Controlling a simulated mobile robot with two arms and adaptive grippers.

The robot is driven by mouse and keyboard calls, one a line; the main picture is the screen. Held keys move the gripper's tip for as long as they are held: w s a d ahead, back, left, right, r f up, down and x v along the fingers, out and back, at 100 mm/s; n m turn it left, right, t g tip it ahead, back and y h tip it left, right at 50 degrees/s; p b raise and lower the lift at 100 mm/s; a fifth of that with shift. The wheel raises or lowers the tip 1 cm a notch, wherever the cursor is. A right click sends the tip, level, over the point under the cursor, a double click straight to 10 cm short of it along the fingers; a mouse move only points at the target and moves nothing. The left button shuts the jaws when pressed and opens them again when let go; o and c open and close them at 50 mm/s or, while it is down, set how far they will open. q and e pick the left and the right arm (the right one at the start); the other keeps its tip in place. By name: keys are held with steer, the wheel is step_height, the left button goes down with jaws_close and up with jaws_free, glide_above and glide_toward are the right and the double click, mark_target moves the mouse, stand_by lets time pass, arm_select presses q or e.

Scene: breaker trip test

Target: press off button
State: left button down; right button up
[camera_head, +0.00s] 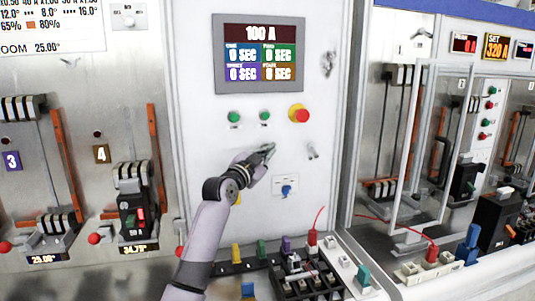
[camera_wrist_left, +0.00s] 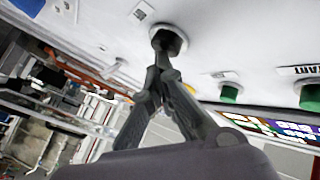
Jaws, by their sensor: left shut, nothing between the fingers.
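My left gripper (camera_head: 268,149) is shut and empty, in front of the white panel just below two green round buttons, the left one (camera_head: 234,117) and the right one (camera_head: 265,116). In the left wrist view the closed fingertips (camera_wrist_left: 160,36) overlap a round pale-rimmed fitting (camera_wrist_left: 178,44) with a dark middle; I cannot tell whether they touch it. Green buttons also show there, a nearer one (camera_wrist_left: 229,94) and one at the right edge (camera_wrist_left: 310,97). No button is readably marked as off. My right gripper is not in view.
A red mushroom button on a yellow base (camera_head: 300,114) is right of the green buttons. The display (camera_head: 260,54) above reads 100 A. A blue knob (camera_head: 286,190) sits lower on the panel. A terminal block (camera_head: 305,285) and a clear door (camera_head: 430,150) stand nearby.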

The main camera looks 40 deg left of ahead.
arm_select(q)
steer(key=shift+s+d, duration=0.1)
steer(key=shift+d, duration=0.05)
steer(key=shift+s+d+f+p, duration=0.1)
steer(key=shift+s+d+p, duration=0.25)
steer(key=shift+s+d, duration=0.2)
stand_by(0.3)
steer(key=s+d+p, duration=0.2)
steer(key=s+d, duration=0.1)
steer(key=shift+s+d, duration=0.1)
steer(key=shift+d, duration=0.3)
stand_by(0.8)
